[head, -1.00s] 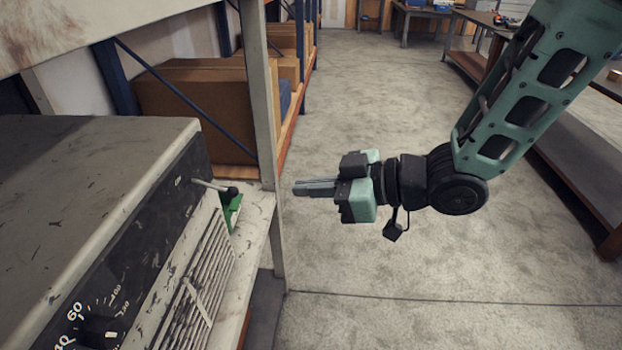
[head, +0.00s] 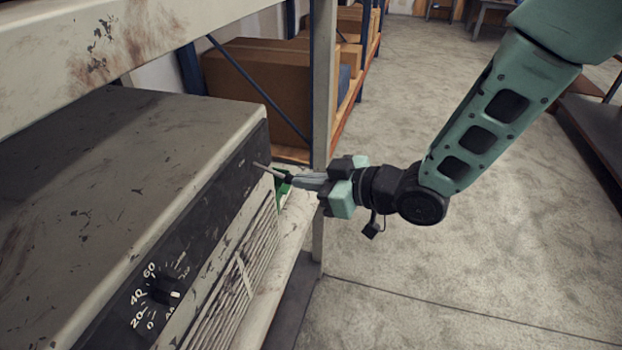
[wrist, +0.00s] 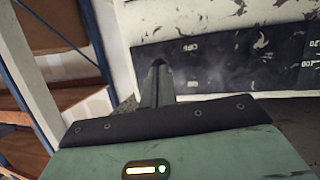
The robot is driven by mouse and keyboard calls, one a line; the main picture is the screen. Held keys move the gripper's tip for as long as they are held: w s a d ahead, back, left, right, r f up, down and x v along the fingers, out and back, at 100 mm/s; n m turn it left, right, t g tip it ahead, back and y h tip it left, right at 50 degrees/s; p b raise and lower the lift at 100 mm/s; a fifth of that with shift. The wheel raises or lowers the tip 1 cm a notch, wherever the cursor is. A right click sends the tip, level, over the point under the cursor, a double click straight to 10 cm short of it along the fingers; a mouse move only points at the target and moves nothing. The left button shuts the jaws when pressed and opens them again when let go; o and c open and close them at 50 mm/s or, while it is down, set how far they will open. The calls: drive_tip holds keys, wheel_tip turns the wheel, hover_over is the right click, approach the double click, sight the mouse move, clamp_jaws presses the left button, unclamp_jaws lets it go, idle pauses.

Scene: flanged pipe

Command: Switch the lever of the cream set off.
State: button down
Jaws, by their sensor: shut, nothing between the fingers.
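The cream set (head: 150,130) is a worn box on the shelf at left, with a black front panel. Its thin pale lever (head: 261,167) sticks out from the panel's far end; its dark knob is at my fingertips and partly hidden. My gripper (head: 288,180) is shut with nothing between the fingers, its tips beside the lever's outer end. I cannot tell if they touch. In the wrist view, the fingers (wrist: 157,85) point at the black panel (wrist: 230,65), beside the OFF and ON markings. The lever cannot be made out there.
A dial (head: 165,290) and a slatted grille (head: 235,280) are on the set's front. A green thing (head: 283,186) lies behind my fingertips. A grey shelf post (head: 322,110) stands close behind my gripper. Cardboard boxes (head: 255,85) fill the shelf beyond.

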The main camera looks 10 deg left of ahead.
drive_tip(key=shift+f, duration=0.1)
drive_tip(key=f+y+b, duration=0.1)
drive_tip(key=b, duration=0.5)
drive_tip(key=shift+a+f+y+b, duration=0.35)
drive_tip(key=shift+f+y, duration=0.05)
